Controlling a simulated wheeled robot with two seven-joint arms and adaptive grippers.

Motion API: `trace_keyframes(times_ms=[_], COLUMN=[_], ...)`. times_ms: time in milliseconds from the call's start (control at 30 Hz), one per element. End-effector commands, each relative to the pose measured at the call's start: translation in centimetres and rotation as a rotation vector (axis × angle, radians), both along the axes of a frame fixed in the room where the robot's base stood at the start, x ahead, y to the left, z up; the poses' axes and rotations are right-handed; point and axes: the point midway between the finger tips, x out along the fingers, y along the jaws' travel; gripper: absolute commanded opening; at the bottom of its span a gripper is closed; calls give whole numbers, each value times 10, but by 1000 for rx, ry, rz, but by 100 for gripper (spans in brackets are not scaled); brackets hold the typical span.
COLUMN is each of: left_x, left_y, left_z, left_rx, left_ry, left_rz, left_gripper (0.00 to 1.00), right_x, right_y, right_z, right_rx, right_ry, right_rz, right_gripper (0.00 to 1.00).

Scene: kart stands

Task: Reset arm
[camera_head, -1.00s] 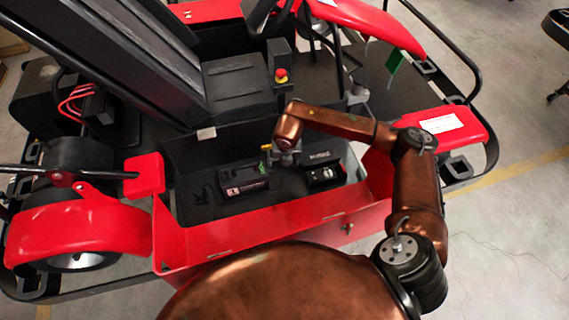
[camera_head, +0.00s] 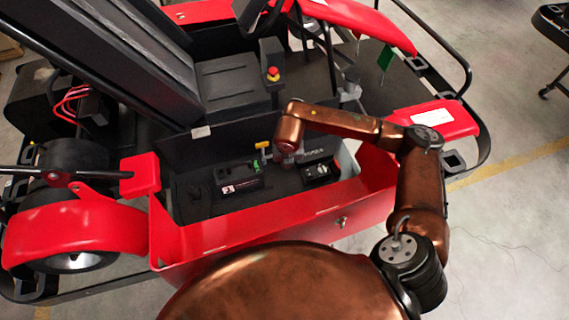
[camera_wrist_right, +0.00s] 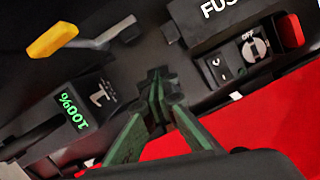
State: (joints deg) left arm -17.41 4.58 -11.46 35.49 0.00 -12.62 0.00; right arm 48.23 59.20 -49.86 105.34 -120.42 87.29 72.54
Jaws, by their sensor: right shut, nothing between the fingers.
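My right arm's copper links come in from the right in the head view. Its gripper (camera_head: 288,158) hangs over the red-edged tray (camera_head: 205,238) of the kart. In the right wrist view this gripper (camera_wrist_right: 155,82) has its green-padded fingers converging at the tips, shut with nothing between them. A black battery unit (camera_head: 238,182) lies to its left; its display (camera_wrist_right: 76,104) reads 100% in green. A fuse box with a switch (camera_wrist_right: 238,55), marked OFF, lies to its right. My left gripper is not in view.
A yellow handle (camera_wrist_right: 52,41) stands near the battery unit. The kart's red and yellow emergency button (camera_head: 273,73) sits above the tray. Red bodywork (camera_head: 85,230) lies at the left. Open grey floor (camera_head: 520,240) lies to the right.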

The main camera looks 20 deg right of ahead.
Motion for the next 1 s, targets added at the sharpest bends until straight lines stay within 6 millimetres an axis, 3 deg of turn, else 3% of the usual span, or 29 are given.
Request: trace_keyframes(times_ms=[100, 300, 733, 867, 1000], left_x=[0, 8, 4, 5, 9], left_y=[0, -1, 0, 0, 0], left_z=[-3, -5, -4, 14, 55], left_rx=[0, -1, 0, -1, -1], left_ry=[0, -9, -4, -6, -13], left_rz=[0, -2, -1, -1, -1], left_gripper=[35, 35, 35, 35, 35], right_x=[-5, -12, -17, -17, -17], right_y=[7, 9, 8, 7, 7], right_z=[24, 54, 67, 88, 132], right_rx=[2, 2, 2, 2, 3], right_ry=[-1, 1, 3, -2, -10], right_rz=[13, 12, 9, 9, 9], right_gripper=[0, 0, 0, 0, 0])
